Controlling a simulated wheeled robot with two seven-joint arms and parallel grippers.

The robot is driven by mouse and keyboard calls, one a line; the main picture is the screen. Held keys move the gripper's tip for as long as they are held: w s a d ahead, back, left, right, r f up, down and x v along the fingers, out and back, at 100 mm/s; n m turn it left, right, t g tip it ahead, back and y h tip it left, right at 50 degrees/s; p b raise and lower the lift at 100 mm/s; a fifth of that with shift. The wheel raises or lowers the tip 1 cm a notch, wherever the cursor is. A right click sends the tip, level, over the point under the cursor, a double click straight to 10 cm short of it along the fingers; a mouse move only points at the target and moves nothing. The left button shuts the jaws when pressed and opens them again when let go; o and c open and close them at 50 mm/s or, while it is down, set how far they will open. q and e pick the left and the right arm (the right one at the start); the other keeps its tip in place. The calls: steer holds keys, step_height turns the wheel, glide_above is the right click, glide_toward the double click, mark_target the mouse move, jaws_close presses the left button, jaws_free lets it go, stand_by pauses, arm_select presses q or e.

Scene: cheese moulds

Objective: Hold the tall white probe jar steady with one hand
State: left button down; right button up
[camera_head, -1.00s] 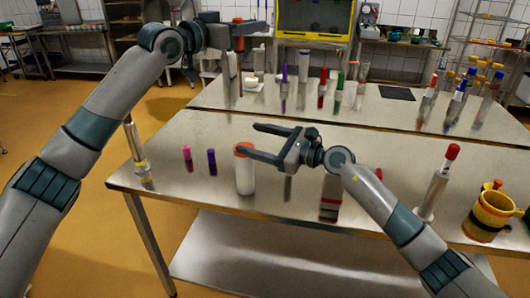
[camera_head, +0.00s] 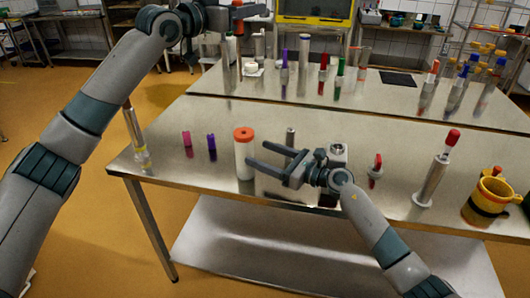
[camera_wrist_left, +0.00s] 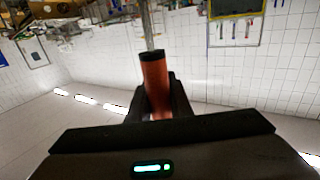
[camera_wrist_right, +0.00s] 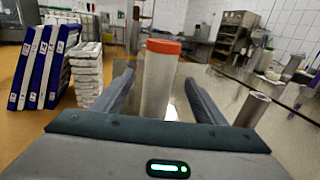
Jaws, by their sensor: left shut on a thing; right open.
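The tall white jar (camera_head: 243,160) with an orange rim stands upright near the front edge of the near steel table (camera_head: 330,140). My right gripper (camera_head: 258,155) is open beside it, with its fingers pointing at the jar. In the right wrist view the white jar (camera_wrist_right: 158,82) shows upright between the two spread fingers; I cannot tell whether they touch it. My left gripper (camera_head: 238,18) is high over the table, shut on a red-orange handle (camera_wrist_left: 155,85) with a black end and a thin metal rod. The rod's far end is out of the left wrist view.
A pink tube (camera_head: 187,143) and a purple tube (camera_head: 211,153) stand left of the jar. A grey metal cylinder (camera_head: 290,138) stands behind my right gripper. A red-topped steel tube (camera_head: 433,180) and a yellow mug (camera_head: 487,203) are at the right. The far table holds several tubes.

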mark_target(239, 44)
steer(key=shift+x, duration=3.65)
steer(key=c, duration=1.2)
arm_select(q)
step_height(239, 44, down, 9)
steer(key=t, duration=0.1)
steer(key=shift+n+y, duration=0.4)
steer(key=shift+w+a, duration=0.1)
